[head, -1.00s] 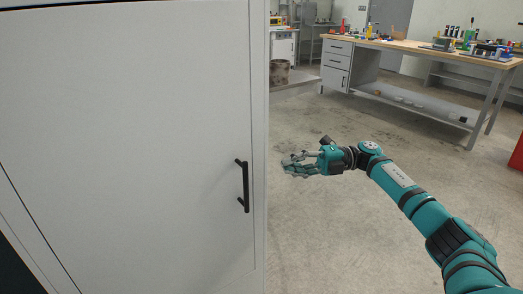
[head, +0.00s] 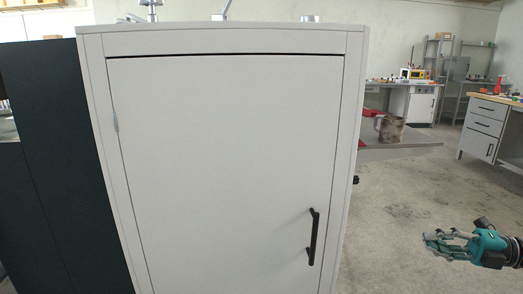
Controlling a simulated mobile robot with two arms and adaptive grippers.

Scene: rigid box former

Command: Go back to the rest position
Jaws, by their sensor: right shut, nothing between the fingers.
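My right gripper (head: 448,244) is at the lower right of the head view, with its teal wrist coming in from the right edge. It is shut and empty, held over the open concrete floor. It is apart from the cabinet and to the right of its black handle. My left gripper is not in view.
A tall white cabinet (head: 220,160) with a closed door fills the middle; its black handle (head: 313,237) is at the lower right of the door. A dark panel (head: 60,150) stands to the left. A workbench (head: 485,125) is at the far right. The floor (head: 400,215) right of the cabinet is clear.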

